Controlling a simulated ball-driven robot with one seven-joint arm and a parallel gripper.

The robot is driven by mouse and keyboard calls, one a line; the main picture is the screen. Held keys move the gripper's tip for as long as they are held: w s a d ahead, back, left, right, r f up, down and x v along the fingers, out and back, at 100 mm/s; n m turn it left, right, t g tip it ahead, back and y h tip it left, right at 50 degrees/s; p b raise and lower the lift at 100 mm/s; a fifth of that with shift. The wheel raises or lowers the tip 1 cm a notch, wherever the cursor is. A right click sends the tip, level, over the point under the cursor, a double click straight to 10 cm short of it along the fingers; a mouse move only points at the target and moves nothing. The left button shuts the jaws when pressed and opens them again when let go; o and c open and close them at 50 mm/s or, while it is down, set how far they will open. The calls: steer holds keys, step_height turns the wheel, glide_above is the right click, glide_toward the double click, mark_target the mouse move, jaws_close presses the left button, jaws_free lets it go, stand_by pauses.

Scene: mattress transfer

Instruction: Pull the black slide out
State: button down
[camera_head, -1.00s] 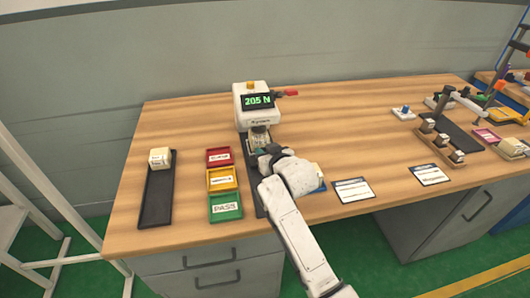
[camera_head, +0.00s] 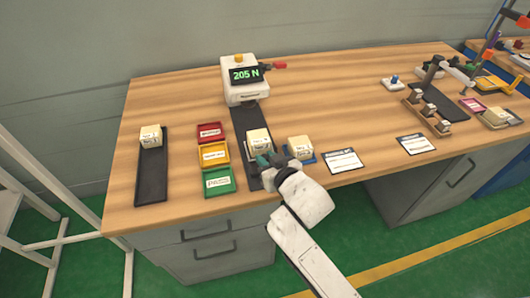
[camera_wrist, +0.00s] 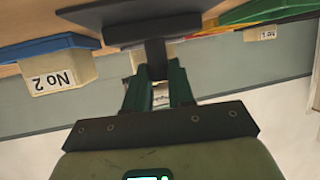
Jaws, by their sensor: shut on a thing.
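The black slide (camera_head: 244,121) is a dark strip running from under the white tester (camera_head: 239,79) toward the table's front edge. A labelled cream block (camera_head: 259,142) sits on it, clear of the tester. My gripper (camera_head: 268,161) is at the slide's front end. In the wrist view, the green fingers of my gripper (camera_wrist: 157,80) close around a dark handle (camera_wrist: 155,55) below the slide plate (camera_wrist: 125,12). The exact finger contact is partly hidden in the head view.
Red (camera_head: 209,133), yellow (camera_head: 214,155) and green (camera_head: 219,181) trays lie left of the slide. A black strip (camera_head: 152,183) with a cream block stands farther left. A blue tray (camera_head: 307,161) with the No 2 block (camera_wrist: 62,76) is close on the right.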

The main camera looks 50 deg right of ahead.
steer(key=shift+s+a+f, duration=0.1)
steer(key=shift+s+f, duration=0.05)
steer(key=c, duration=1)
jaws_free()
steer(key=shift+o, duration=0.2)
steer(key=shift+s, duration=0.1)
steer(key=v, duration=1.1)
steer(key=shift+b, duration=0.3)
steer(key=s+a+f+n+g+y, duration=0.2)
steer(key=s+f+g, duration=0.3)
steer(key=s+f, duration=0.1)
steer(key=s+a+f+n+g+y, duration=0.2)
steer(key=s+f+g, duration=0.4)
steer(key=f, duration=0.3)
steer(key=shift+s+a+g+y, duration=0.3)
steer(key=shift+s+a+y, duration=0.3)
steer(key=shift+a, duration=0.2)
